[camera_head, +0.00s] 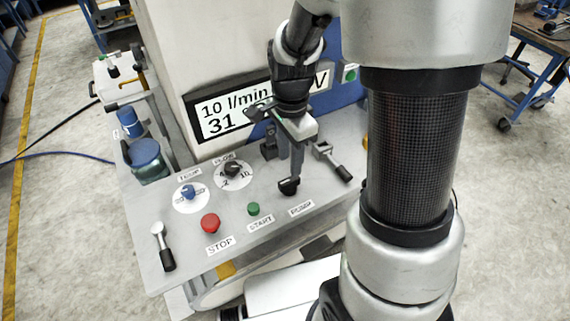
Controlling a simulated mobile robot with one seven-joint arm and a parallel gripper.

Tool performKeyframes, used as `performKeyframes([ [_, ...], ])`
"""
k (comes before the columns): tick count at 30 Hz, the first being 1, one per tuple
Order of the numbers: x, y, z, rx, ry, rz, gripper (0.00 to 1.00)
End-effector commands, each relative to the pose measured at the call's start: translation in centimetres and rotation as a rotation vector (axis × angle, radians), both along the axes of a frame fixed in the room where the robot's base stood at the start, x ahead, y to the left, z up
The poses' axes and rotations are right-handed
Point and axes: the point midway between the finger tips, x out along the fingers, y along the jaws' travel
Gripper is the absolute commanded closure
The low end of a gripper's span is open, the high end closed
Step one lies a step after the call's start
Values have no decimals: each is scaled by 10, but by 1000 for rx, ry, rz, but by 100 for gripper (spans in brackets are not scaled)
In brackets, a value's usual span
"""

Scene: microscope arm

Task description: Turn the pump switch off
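The panel carries a PUMP label (301,207) on its right part. My gripper (289,182) reaches down just above and behind this label, pointing at the panel. A dark rounded piece shows at its lower end. I cannot tell whether this is a fingertip or the switch knob. The pump switch itself is not clearly visible, and its position cannot be read. Whether the gripper is touching anything is unclear, as is whether its fingers are apart.
Left of the label are a green START button (253,209), a red STOP button (210,223), a black FLOW knob (233,169) and a blue TEMP knob (188,192). Black-handled levers stand at left (163,247) and right (334,161). A display (232,112) reads 10 l/min, partly covered.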

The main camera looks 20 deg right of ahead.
Motion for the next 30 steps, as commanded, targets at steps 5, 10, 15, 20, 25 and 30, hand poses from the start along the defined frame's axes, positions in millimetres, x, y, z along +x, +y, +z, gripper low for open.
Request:
performKeyframes([
  [5,-1,0,-40,0,5,-1,64],
  [10,-1,0,-65,0,4,-1,64],
  [15,-1,0,-77,0,2,0,64],
  [20,0,0,-79,0,-1,0,64],
  [25,0,0,-79,0,-1,0,67],
  [30,0,0,-79,0,-1,0,96],
])
